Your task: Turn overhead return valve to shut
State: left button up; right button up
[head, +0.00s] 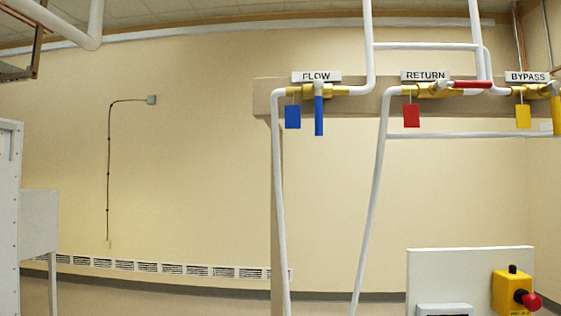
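The return valve (436,90) is a brass body on a white overhead pipe, under a sign reading RETURN (425,76). Its red lever (470,84) points right, lying along the pipe. A red tag (411,116) hangs from the valve's left side. Neither of my grippers shows in the head view, so I cannot see where they are relative to the valve.
The flow valve's blue lever (319,115) hangs down at left. The bypass valve's yellow lever (556,113) is at the right edge. White pipes (370,200) run down the middle. A panel (470,262) with a red button (530,300) stands at lower right.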

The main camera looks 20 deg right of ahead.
aim_at(441, 83)
jog(key=z, duration=1.35)
